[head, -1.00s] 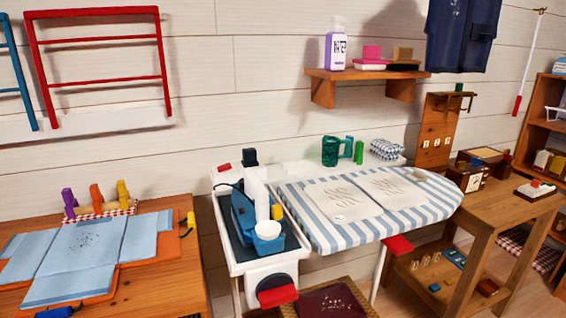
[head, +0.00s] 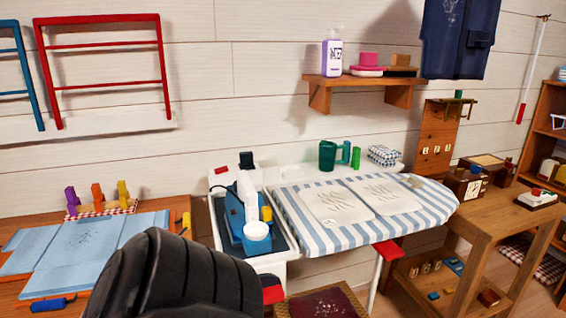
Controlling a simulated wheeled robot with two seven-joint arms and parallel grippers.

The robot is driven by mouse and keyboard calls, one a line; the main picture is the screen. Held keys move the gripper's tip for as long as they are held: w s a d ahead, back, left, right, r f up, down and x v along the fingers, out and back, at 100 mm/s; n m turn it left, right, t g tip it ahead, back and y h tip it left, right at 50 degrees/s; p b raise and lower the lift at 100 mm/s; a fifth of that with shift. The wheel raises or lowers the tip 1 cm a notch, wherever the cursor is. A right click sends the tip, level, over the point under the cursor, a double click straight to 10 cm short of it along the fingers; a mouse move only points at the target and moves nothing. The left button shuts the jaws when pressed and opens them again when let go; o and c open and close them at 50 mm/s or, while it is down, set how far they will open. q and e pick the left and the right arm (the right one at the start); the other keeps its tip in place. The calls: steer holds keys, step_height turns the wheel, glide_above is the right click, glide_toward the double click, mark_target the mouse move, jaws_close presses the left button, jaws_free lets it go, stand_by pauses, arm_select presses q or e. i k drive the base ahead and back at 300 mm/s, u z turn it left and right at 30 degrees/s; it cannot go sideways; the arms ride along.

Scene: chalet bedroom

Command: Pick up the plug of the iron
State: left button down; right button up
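The blue iron (head: 234,212) stands in the dark-lined white tray at the left end of the ironing board. A dark cord (head: 222,187) shows at its upper left. A small black block (head: 246,160) stands on the white ledge behind the iron; I cannot tell whether it is the plug. A large black ribbed shape (head: 165,275), apparently part of my own arm, fills the lower left foreground and hides part of the left table. No fingertips of either gripper show.
A striped ironing board (head: 335,238) with white sheets lies right of the iron. A green mug (head: 328,155) stands on the ledge behind the board. A wooden shelf (head: 365,82) hangs above.

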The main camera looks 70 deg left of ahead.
mark_target(246, 159)
steer(key=i, duration=1.35)
steer(key=u, duration=2.4)
